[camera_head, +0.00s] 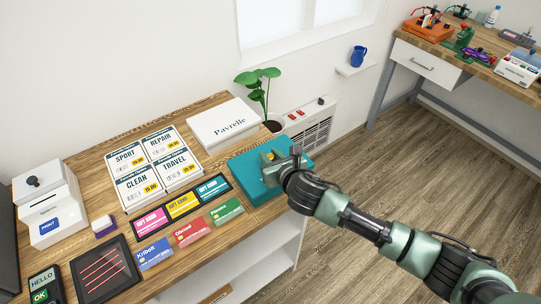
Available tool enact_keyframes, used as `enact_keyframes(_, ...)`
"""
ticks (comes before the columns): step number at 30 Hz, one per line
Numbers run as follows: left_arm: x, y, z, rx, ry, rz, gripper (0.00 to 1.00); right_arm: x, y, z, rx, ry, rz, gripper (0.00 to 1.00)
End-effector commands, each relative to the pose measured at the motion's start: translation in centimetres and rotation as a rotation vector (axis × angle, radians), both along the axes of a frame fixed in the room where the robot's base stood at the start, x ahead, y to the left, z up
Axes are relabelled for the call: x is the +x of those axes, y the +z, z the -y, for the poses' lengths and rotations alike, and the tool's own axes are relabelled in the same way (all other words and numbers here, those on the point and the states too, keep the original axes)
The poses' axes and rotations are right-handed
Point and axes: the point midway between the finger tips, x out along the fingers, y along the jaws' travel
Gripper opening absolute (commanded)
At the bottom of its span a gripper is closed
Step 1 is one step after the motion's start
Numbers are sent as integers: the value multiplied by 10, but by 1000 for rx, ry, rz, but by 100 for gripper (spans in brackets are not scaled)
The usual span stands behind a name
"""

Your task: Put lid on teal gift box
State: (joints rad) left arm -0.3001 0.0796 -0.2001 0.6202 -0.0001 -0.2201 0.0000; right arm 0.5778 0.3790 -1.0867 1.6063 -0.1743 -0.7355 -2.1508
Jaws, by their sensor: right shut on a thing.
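A teal gift box (248,170) sits at the right end of the wooden counter. Its top looks flat and teal, but the lid and the box body cannot be told apart clearly. My right gripper (272,158) reaches in from the lower right and is over the top of the teal shape. It is shut on the teal lid, at a small yellow piece near the middle. The hand hides the right part of the box, so I cannot tell how evenly the lid lies. My left gripper is not in view.
A white box marked Pavrelle (222,124) lies behind to the left. Gift cards (182,206) and sign cards (157,168) lie left of the teal box. A potted plant (262,86) stands behind it. The counter's front edge is close by.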

Motion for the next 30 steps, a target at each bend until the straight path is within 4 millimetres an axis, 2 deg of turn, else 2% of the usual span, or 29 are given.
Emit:
enact_keyframes(1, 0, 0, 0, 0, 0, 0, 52, 0, 0, 0, 0, 0, 0, 32)
enact_keyframes(3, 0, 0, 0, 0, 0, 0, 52, 0, 0, 0, 0, 0, 0, 49)
enact_keyframes(16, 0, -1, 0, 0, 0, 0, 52, -6, 3, 2, 1, 1, 1, 49)
enact_keyframes(30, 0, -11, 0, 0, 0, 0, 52, -58, 29, 24, 0, 1, 0, 49)
